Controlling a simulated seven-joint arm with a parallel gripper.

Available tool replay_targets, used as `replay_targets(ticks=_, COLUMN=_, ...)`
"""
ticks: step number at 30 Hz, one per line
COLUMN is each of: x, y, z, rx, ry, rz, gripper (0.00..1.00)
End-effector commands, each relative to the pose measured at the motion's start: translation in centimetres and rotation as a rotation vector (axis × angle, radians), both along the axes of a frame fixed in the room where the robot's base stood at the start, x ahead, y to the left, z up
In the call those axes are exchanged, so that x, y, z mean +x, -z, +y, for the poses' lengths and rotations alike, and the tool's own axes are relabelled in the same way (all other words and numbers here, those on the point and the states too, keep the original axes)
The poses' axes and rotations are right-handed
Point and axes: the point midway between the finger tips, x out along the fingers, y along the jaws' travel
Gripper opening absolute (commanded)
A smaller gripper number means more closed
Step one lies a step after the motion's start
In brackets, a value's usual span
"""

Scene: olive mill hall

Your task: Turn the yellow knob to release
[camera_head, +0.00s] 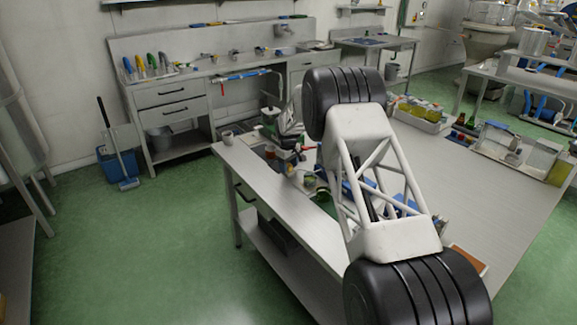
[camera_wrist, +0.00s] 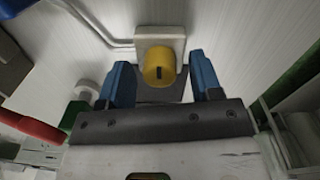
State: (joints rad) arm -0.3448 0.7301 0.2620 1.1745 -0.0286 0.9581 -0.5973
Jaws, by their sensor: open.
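The yellow knob (camera_wrist: 159,67) shows in the wrist view, round with a dark slot on its face, on a pale square housing (camera_wrist: 160,36). My gripper (camera_wrist: 163,80) is open, with one blue finger on each side of the knob. A gap shows between the knob and each finger, wider on the right. I cannot tell how far the fingertips reach along the knob's depth. In the head view the knob is not visible, and my white and black arm covers part of the bench.
The steel bench (camera_head: 455,200) carries several items near my arm. A grey pipe (camera_wrist: 95,28) runs to the housing in the wrist view. A red handle (camera_wrist: 30,125) and a green part (camera_wrist: 75,113) are at left. A crate of bottles (camera_head: 420,115) stands at the bench's back.

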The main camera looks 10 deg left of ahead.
Motion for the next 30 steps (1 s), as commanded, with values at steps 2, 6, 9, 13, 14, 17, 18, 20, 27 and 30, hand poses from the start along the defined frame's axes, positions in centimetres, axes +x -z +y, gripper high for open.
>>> replay_targets(ticks=2, x=0.0, y=-0.1, z=0.0, rx=0.0, ry=0.0, rz=0.0, gripper=0.59)
replay_targets(ticks=6, x=0.0, y=-0.5, z=0.0, rx=0.001, ry=0.0, rz=-0.001, gripper=0.59)
replay_targets(ticks=9, x=0.0, y=-1.3, z=0.0, rx=0.0, ry=0.0, rz=-0.001, gripper=0.59)
replay_targets(ticks=13, x=0.0, y=-2.8, z=0.1, rx=0.0, ry=0.0, rz=-0.001, gripper=0.59)
replay_targets(ticks=14, x=-0.1, y=-3.2, z=0.1, rx=0.0, ry=0.0, rz=-0.001, gripper=0.59)
replay_targets(ticks=17, x=-0.1, y=-4.5, z=0.1, rx=0.001, ry=0.0, rz=-0.002, gripper=0.59)
replay_targets(ticks=18, x=-0.1, y=-5.0, z=0.1, rx=0.0, ry=0.0, rz=-0.001, gripper=0.59)
replay_targets(ticks=20, x=-0.1, y=-5.7, z=0.1, rx=0.0, ry=0.0, rz=0.0, gripper=0.59)
replay_targets(ticks=27, x=-0.2, y=-7.6, z=0.1, rx=0.001, ry=0.0, rz=-0.001, gripper=0.59)
replay_targets(ticks=30, x=-0.2, y=-7.8, z=0.1, rx=0.0, ry=0.0, rz=0.0, gripper=0.59)
